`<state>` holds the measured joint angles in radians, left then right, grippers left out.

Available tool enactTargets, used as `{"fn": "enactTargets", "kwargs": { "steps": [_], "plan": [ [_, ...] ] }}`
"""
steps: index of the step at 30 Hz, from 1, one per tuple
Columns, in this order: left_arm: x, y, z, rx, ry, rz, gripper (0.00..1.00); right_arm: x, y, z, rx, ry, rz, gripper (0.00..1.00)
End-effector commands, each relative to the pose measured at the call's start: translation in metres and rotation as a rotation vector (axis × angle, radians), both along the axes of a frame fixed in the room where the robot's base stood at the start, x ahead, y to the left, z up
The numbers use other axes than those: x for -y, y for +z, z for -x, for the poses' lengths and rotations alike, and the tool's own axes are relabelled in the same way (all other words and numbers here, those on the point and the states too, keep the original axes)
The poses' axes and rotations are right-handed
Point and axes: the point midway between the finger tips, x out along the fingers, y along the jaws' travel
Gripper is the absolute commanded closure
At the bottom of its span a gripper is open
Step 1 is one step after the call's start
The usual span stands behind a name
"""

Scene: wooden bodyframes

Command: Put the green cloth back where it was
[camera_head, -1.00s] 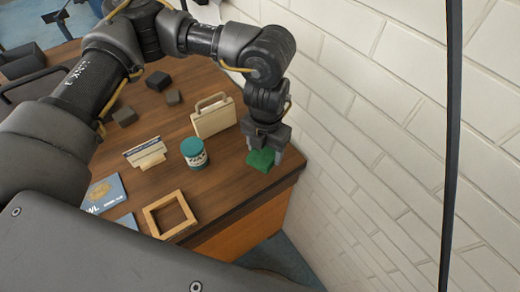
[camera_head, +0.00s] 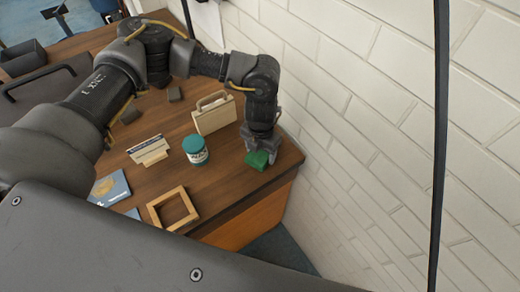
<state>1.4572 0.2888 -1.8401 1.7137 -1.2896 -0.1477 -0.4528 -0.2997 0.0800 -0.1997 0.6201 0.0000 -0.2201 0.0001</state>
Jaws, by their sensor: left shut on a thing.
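The green cloth (camera_head: 257,160) is a small folded bundle at the right end of the wooden desk, near its edge and the white wall. My left gripper (camera_head: 258,152) points down over it and is shut on it. Whether the cloth touches the desk top is hard to tell. My right gripper does not show.
A teal and white jar (camera_head: 195,150) stands left of the cloth. A beige case with a handle (camera_head: 214,115) is behind the jar. A wooden frame (camera_head: 173,209), a card holder (camera_head: 149,150) and a blue booklet (camera_head: 109,188) lie further left. The white brick wall (camera_head: 370,140) is close on the right.

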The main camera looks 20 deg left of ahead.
Motion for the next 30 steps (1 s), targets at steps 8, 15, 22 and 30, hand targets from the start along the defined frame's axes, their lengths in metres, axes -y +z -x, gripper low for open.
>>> {"fn": "enactTargets", "kwargs": {
  "steps": [8, 15, 22, 30],
  "plan": [
    [0.000, -0.003, 0.000, 0.000, 0.000, 0.001, 0.30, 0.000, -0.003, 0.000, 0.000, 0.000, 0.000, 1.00],
    [0.000, -0.003, 0.000, 0.000, 0.000, 0.000, 0.15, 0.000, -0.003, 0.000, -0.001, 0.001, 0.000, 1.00],
    [0.000, 0.003, 0.000, 0.000, 0.000, 0.000, 0.15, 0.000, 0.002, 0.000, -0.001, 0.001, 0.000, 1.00],
    [0.001, 0.045, -0.001, 0.004, -0.003, 0.003, 0.15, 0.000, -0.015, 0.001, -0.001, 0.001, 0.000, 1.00]
  ]
}}
